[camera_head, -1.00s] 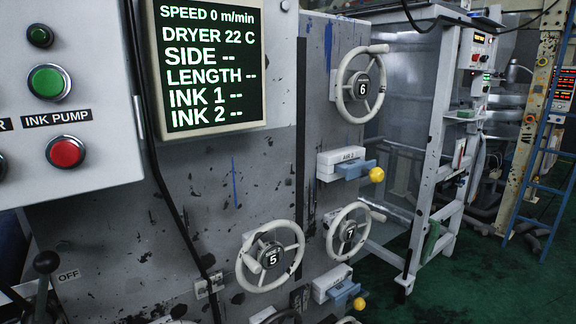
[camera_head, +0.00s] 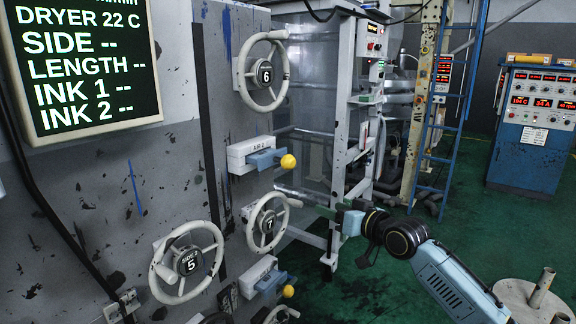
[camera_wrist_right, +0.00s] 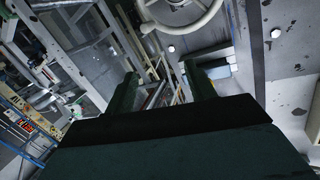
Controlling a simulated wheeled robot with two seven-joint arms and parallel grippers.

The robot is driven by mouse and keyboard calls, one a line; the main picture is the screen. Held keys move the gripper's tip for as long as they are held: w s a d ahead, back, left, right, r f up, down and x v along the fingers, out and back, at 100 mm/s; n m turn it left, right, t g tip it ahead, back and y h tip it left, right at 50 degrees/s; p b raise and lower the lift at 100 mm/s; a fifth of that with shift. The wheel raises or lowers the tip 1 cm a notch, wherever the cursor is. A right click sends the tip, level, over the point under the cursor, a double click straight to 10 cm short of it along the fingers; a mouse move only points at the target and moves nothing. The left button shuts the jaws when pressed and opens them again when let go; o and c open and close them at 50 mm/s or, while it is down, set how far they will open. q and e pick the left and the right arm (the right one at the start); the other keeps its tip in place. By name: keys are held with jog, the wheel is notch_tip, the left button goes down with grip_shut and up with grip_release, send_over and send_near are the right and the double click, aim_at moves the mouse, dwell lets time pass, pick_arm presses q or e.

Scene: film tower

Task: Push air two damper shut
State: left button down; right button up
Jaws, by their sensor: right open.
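The air two damper (camera_head: 246,153) is a white housing labelled AIR 2 on the grey machine panel. Its blue slide (camera_head: 266,158) sticks out to the right and ends in a yellow knob (camera_head: 288,162). My right gripper (camera_head: 334,210) reaches in from the lower right, below and to the right of the knob, apart from it. In the right wrist view its two fingers (camera_wrist_right: 160,88) are spread with nothing between them. A white and blue block (camera_wrist_right: 217,68) shows partly behind one finger; I cannot tell which damper it is. My left gripper is not in view.
Handwheels 6 (camera_head: 264,74), 7 (camera_head: 268,224) and 5 (camera_head: 187,262) stick out from the panel around the damper. A similar damper (camera_head: 258,276) with a yellow knob sits below. A white frame (camera_head: 343,110) stands behind; green floor (camera_head: 400,285) lies to the right.

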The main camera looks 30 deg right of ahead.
jog(key=n+t+y, duration=0.1)
jog(key=n+y, duration=0.1)
send_near(293, 165)
jog(key=s, duration=0.1)
jog(key=w, duration=0.4)
jog(key=w+a+p, duration=0.1)
jog(key=w, duration=0.3)
jog(key=w+a, duration=0.1)
jog(key=w, duration=0.3)
jog(key=shift+w+a+f, duration=0.1)
jog(key=shift+w, duration=0.25)
jog(key=shift+c, duration=0.2)
